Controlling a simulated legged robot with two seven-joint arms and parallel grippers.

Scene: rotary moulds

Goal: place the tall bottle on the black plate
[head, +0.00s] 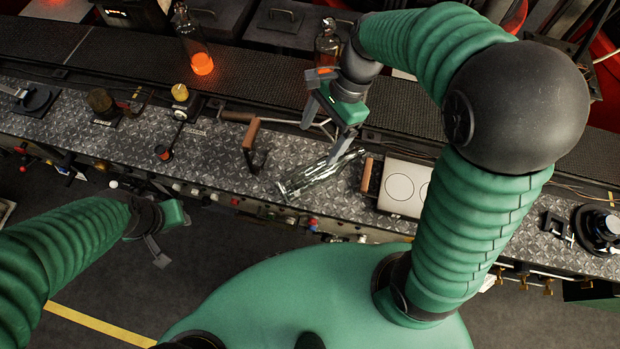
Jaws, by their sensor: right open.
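A clear glass bottle (312,179) lies on its side on the diamond-plate bench, its neck toward the upper right. My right gripper (322,142) is open and empty, above and just behind the bottle, with its fingers pointing down. Whether a finger touches the glass is unclear. A flat dark plate-like piece (38,103) lies at the bench's left end; I cannot tell for sure that it is the black plate. My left gripper (163,243) hangs in front of the bench, far from the bottle; its jaw opening is unclear.
Two bottles with glowing orange bases, one on the left (196,48) and one near my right wrist (326,42), stand on the dark conveyor (260,88). A wooden-handled tool (250,138) is left of the lying bottle. A white two-ring panel (402,187) is right of it.

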